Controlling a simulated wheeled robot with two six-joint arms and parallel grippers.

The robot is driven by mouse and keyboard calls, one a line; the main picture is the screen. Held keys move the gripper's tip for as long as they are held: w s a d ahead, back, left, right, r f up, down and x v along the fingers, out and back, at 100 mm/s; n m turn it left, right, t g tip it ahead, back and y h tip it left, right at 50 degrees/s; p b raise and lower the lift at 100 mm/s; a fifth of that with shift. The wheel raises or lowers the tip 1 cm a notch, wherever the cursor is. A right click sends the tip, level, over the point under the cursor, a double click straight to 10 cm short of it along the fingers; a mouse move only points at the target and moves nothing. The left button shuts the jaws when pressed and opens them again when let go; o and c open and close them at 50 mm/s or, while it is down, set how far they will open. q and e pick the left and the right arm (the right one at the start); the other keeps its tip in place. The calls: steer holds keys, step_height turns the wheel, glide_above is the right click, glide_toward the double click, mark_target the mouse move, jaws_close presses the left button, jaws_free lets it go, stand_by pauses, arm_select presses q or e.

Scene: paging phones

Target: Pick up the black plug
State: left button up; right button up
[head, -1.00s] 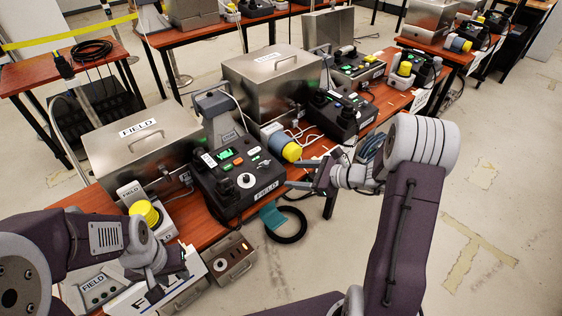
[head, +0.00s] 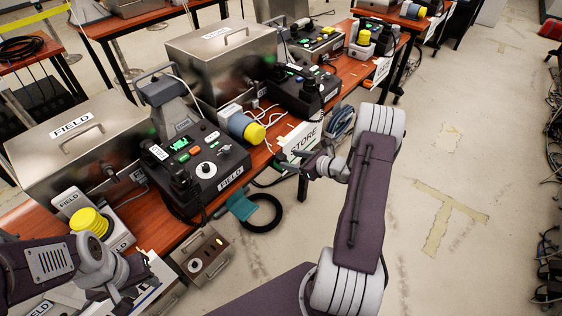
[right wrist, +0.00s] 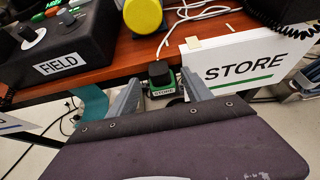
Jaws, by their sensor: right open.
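In the head view my right gripper (head: 305,164) is in front of the table edge, beside the white STORE sign (head: 300,143); I cannot make out the plug there. My left gripper (head: 122,294) is low at the left, over white boxes; its jaws are too unclear to judge.
A black FIELD control box (head: 205,165) and a blue cylinder with a yellow end (head: 243,128) are on the table. The STORE sign (right wrist: 240,62) stands close to the right finger.

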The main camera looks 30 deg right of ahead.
mark_target(285, 159)
steer(key=x, duration=0.4)
steer(key=shift+w+a+f+b, duration=0.15)
steer(key=shift+w+f+b, duration=0.05)
steer(key=shift+b, duration=0.1)
steer(key=shift+r, duration=0.1)
steer(key=shift+c, duration=0.6)
jaws_close()
steer(key=shift+r, duration=0.5)
steer(key=r, duration=0.1)
steer(key=r+p, duration=0.1)
steer(key=s+r, duration=0.1)
steer(key=r, duration=0.1)
steer(key=shift+d, duration=0.35)
steer(key=p+v, duration=0.2)
steer(key=v, duration=1)
steer(key=shift+w+d+r, duration=0.25)
steer(key=shift+d+r, duration=0.1)
steer(key=shift+d, duration=0.05)
